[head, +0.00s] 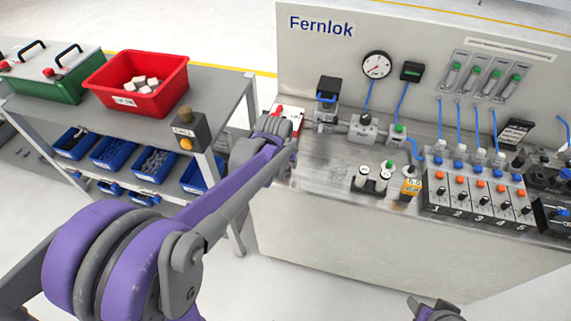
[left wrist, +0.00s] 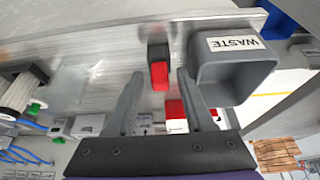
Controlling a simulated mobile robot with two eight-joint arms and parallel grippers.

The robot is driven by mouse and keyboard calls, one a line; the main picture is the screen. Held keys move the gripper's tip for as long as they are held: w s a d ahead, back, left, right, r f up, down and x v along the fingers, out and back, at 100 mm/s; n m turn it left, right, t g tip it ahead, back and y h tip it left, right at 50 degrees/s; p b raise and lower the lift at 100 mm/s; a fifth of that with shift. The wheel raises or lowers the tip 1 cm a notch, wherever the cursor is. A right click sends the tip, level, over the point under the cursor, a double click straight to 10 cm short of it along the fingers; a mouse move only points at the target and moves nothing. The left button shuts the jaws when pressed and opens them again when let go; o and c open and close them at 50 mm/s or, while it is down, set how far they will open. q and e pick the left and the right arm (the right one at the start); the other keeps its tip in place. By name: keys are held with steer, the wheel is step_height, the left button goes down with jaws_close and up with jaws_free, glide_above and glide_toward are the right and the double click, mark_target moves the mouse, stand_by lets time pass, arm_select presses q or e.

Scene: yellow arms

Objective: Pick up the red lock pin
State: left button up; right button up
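In the left wrist view, a small red piece with a dark end (left wrist: 159,76), apparently the red lock pin, lies between and beyond the fingertips of my left gripper (left wrist: 158,88). The fingers are apart, with a gap on both sides of it. In the head view, my left gripper (head: 271,126) is at the bench's left end, and its fingers are mostly hidden by my arm. A red part (head: 277,111) shows just beyond it; I cannot tell if it is the same piece. My right gripper (head: 437,311) is cut off at the bottom edge.
A grey WASTE bin (left wrist: 238,78) stands close beside one finger in the left wrist view. The metal bench (head: 310,174) carries a gauge (head: 376,65), valves and numbered modules. A shelf at left holds a red bin (head: 170,98) and a green case (head: 55,88).

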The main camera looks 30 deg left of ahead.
arm_select(q)
jaws_close()
step_height(320, 180, up, 10)
steer(key=shift+p, duration=0.4)
stand_by(0.4)
